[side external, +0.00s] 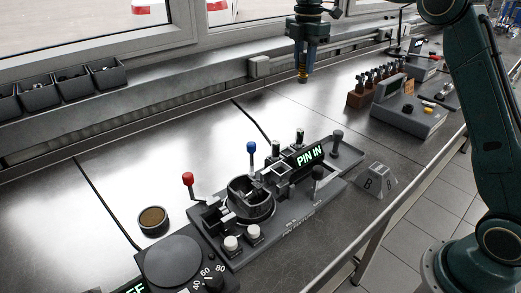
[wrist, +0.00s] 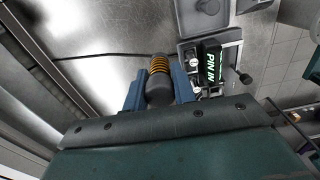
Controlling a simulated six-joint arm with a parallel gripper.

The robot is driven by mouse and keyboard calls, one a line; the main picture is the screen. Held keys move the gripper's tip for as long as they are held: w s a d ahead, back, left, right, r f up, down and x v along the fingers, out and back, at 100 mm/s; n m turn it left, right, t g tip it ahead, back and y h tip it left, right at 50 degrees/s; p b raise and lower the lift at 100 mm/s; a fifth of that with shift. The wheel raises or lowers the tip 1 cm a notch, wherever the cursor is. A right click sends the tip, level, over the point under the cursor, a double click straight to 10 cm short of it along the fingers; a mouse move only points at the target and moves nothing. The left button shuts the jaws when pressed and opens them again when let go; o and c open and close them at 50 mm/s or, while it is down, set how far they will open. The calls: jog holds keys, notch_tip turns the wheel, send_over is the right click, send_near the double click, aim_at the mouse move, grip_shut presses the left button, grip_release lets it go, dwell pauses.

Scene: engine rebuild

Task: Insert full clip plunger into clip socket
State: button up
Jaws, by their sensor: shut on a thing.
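My gripper (side external: 303,66) is high above the back of the bench, behind the fixture. It is shut on the clip plunger (side external: 302,76), a dark part with an orange-gold coil that points down. In the wrist view the plunger (wrist: 159,66) sits between the two blue fingers of my gripper (wrist: 158,88). The dark grey fixture (side external: 318,191) stands on the bench, well apart from the plunger. Its lit display (side external: 309,156) reads "PIN IN". I cannot tell which opening on the fixture is the clip socket.
A red-knobbed lever (side external: 188,179) and a blue-knobbed lever (side external: 251,147) rise from the fixture. A brown rack (side external: 356,99) with several upright parts and a grey box (side external: 407,113) stand at the right. A round cup (side external: 153,220) is at the left. The bench below my gripper is clear.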

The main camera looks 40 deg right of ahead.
dwell(0.4)
jog(key=shift+a+f, duration=0.1)
jog(key=shift+a, duration=0.5)
jog(key=s+a+f+n, duration=0.2)
jog(key=s+a, duration=0.2)
jog(key=a, duration=0.8)
jog(key=s+a+f+n, duration=0.2)
jog(key=s+a+f, duration=0.1)
jog(key=a, duration=0.9)
jog(key=s+a+f+n, duration=0.2)
jog(key=s+a, duration=0.3)
jog(key=a, duration=0.7)
jog(key=shift+s+a+f, duration=0.15)
jog(key=shift+s+f, duration=0.1)
jog(key=shift+f, duration=0.15)
jog(key=shift+f, duration=0.2)
jog(key=shift+f, duration=2.2)
jog(key=shift+f, duration=1.4)
